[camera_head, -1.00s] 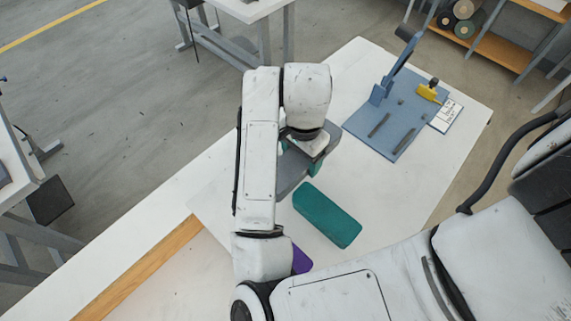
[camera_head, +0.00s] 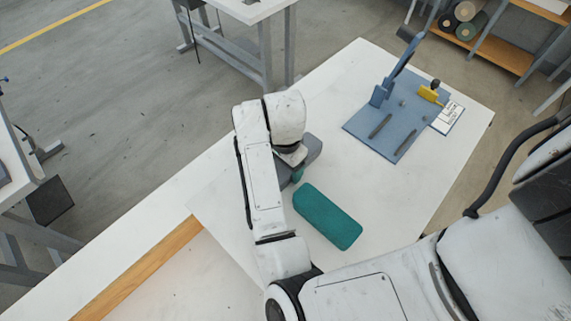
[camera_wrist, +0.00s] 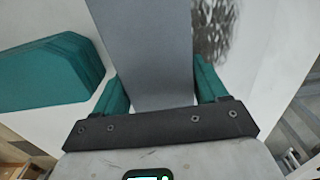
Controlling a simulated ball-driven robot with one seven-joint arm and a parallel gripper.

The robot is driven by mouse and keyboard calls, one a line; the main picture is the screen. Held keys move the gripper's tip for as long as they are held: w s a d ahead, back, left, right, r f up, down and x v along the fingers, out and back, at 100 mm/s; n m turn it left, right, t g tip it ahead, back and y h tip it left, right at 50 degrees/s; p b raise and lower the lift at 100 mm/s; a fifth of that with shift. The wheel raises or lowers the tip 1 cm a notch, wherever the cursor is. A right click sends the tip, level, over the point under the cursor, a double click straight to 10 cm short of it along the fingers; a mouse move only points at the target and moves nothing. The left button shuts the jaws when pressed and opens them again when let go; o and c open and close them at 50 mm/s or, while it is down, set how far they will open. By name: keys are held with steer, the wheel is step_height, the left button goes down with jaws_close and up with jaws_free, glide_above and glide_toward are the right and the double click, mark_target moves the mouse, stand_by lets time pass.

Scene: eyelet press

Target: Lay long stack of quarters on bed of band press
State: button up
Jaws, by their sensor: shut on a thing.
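My gripper (camera_head: 298,170) is shut on a long grey stack (camera_head: 313,149), which I take to be the stack of quarters. In the wrist view the grey stack (camera_wrist: 150,50) runs up from between the two green fingers of my gripper (camera_wrist: 163,90). My wrist hides part of it in the head view. I cannot tell its height over the table. The band press stands at the table's far right, with a flat blue bed (camera_head: 409,119), two dark bars on it and a raised blue lever (camera_head: 396,70). The grey stack is apart from the bed, to its left.
A teal stack (camera_head: 327,217) lies on the white table (camera_head: 440,170) in front of my gripper; it also shows in the wrist view (camera_wrist: 45,75). A yellow part (camera_head: 429,93) with a dark knob and a white card (camera_head: 448,116) are at the bed's right side. Table between stack and bed is clear.

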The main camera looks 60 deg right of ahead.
steer(key=shift+f, duration=0.15)
steer(key=o, duration=1.4)
steer(key=shift+c, duration=0.2)
